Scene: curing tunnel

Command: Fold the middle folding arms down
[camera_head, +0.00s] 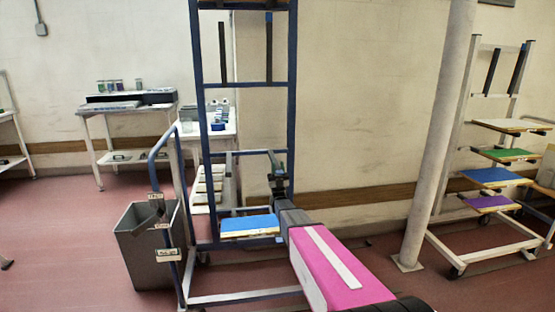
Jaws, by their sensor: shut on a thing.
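A blue rack (197,110) stands in the middle of the view. Its upper pair of folding arms stands upright, one dark arm (222,52) at left and one (269,47) at right. The middle folding arms (250,153) show as thin bars at mid-height, roughly level. My gripper (275,162) is at the right end of these bars, small and dark in the view, and is shut on the middle folding arms. The exact contact is too small to make out. My pink arm reaches up to it from the lower right.
A blue-topped board (250,225) lies low in the rack. A grey bin (146,252) stands by its left post. A pale slanted pillar (437,140) and a second rack with coloured boards (490,176) are at right. A bench with equipment (128,103) stands behind at left.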

